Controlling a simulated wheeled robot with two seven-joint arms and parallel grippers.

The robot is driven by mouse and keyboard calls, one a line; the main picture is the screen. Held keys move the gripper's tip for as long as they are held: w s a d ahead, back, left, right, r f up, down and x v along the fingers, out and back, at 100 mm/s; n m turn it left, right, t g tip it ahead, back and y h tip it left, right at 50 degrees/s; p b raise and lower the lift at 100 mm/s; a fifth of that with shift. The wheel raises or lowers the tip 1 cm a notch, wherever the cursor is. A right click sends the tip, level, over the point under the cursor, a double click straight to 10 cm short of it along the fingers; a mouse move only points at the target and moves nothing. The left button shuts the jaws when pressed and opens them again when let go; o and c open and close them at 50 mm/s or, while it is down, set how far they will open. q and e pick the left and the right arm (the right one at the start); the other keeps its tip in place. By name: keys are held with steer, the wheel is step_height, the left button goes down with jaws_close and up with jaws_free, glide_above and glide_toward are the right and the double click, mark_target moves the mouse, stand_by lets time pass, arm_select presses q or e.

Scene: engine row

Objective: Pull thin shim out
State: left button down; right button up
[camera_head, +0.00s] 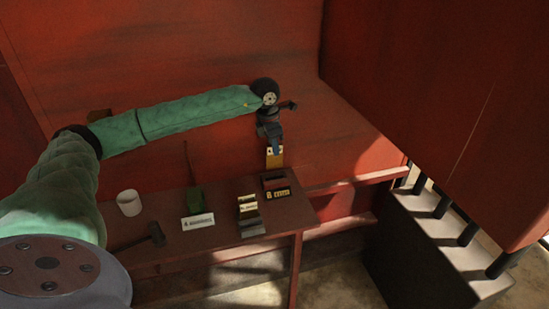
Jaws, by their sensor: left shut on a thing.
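My left gripper (275,146) points down over the right part of the table. It is shut on a thin yellowish plate with a small dark hole, apparently the shim (274,159). The shim hangs upright just above and behind a dark block with a pale label (277,194). I cannot tell whether its lower edge still touches the block or is clear of it. The gripper's fingertips are small and partly hidden. My right gripper is not in view.
On the brown table (200,252) are pale-labelled blocks (249,213), a green container (195,199) with a white card (197,222), a white cup (129,203) and a dark hammer (156,235). A red wall stands close behind.

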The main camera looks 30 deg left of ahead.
arm_select(q)
steer(key=shift+r, duration=0.45)
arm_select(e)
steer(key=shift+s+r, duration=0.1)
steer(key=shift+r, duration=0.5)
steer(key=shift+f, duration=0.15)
arm_select(q)
steer(key=shift+b, duration=0.3)
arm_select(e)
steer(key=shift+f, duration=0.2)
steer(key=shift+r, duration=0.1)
